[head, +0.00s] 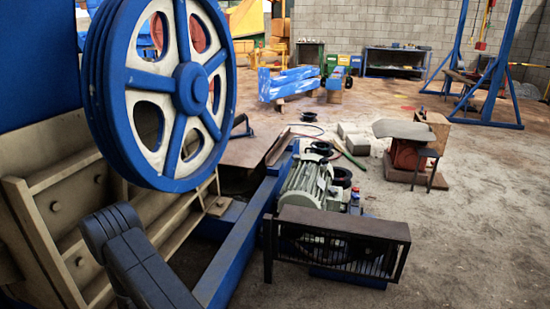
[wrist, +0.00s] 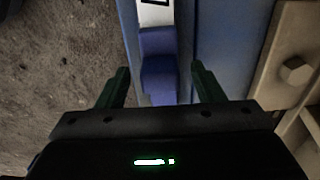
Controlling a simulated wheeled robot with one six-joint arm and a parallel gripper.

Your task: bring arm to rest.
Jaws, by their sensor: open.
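My gripper (wrist: 160,70) shows in the wrist view with its two dark green fingers spread apart. It is open, and I see nothing held between the fingers. Beyond the fingers is a blue beam (wrist: 232,45) with a darker blue, stepped part and a white label beside it. I cannot tell how far the fingertips are from these. In the head view, my dark grey arm (head: 135,258) reaches in at the lower left, in front of the crusher's flywheel side. The gripper itself cannot be made out there.
The crusher's blue and white flywheel (head: 190,88) and beige ribbed body (head: 75,195) stand close on the left. A green-grey motor (head: 308,183) sits behind a dark guard (head: 335,224). A blue frame beam (head: 240,240) runs beside my arm. Open floor (head: 470,230) lies right.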

